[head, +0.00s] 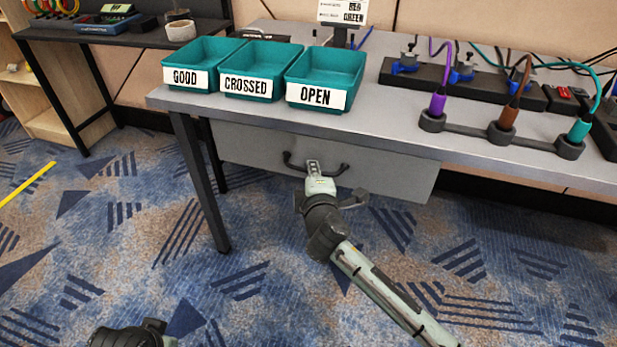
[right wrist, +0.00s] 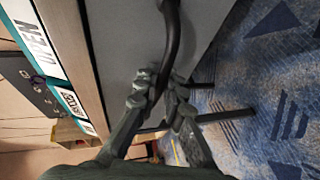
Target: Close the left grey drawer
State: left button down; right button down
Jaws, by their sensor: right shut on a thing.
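The left grey drawer (head: 385,172) is under the front of the grey table. Its front panel sits close below the tabletop edge, and I cannot tell exactly how far it stands out. Its dark bar handle (head: 337,170) is on the front. My right gripper (head: 313,166) is at the middle of this handle. In the right wrist view the fingers of my right gripper (right wrist: 160,98) are shut around the handle (right wrist: 173,35), with the drawer front (right wrist: 125,40) beside it. Only a dark part of my left arm shows at the bottom left of the head view; its fingers are not visible.
Teal trays labelled GOOD (head: 203,52), CROSSED (head: 262,60) and OPEN (head: 340,65) stand on the grey tabletop (head: 385,125) above the drawer. A cable holder (head: 468,130) with purple, brown and teal plugs is to the right. A table leg (head: 200,185) is left of the drawer. The carpet in front is clear.

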jog(key=shift+w+d, duration=0.15)
jog(key=shift+w, duration=0.05)
jog(key=c, duration=1.7)
grip_release()
pick_arm(q)
jog(key=shift+w+d+r, duration=0.15)
jog(key=shift+w+r, duration=0.05)
jog(key=shift+w, duration=0.1)
pick_arm(e)
jog(key=shift+o, duration=0.4)
pick_arm(q)
jog(key=shift+f, duration=0.1)
pick_arm(e)
jog(key=shift+s, duration=0.1)
jog(key=shift+s, duration=0.25)
pick_arm(q)
jog(key=shift+s, duration=0.15)
pick_arm(e)
jog(key=a+v, duration=0.1)
jog(key=v, duration=1)
jog(key=shift+d+r, duration=0.15)
jog(key=shift+d, duration=0.35)
jog(key=shift+s, duration=0.1)
